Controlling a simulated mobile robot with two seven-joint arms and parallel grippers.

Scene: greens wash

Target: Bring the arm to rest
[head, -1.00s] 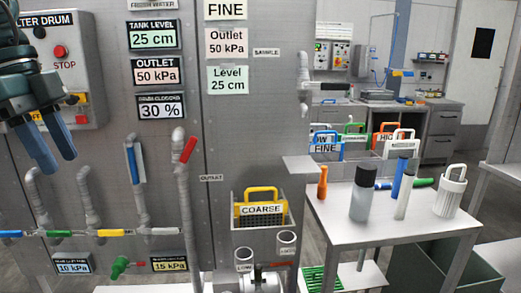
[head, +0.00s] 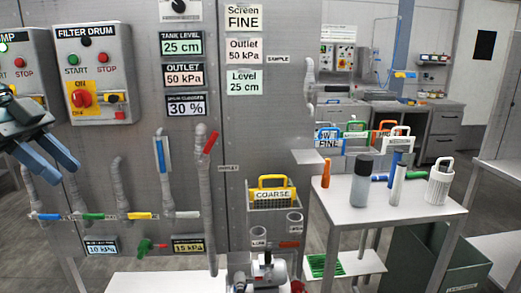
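My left gripper (head: 57,170) is at the left edge of the head view, in front of the grey wall panel. Its two blue fingers are apart with nothing between them. It hangs below and left of the filter drum box (head: 93,72), which has start and stop buttons and a red knob on a yellow plate. Part of the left arm is cut off by the picture edge. My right gripper is not in view.
Pipes with coloured handles (head: 140,216) run along the panel below the gripper. A coarse screen basket (head: 273,205) hangs mid-panel. A white table (head: 390,228) at the right holds bottles and a white strainer. A dark green bin (head: 430,265) stands below it.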

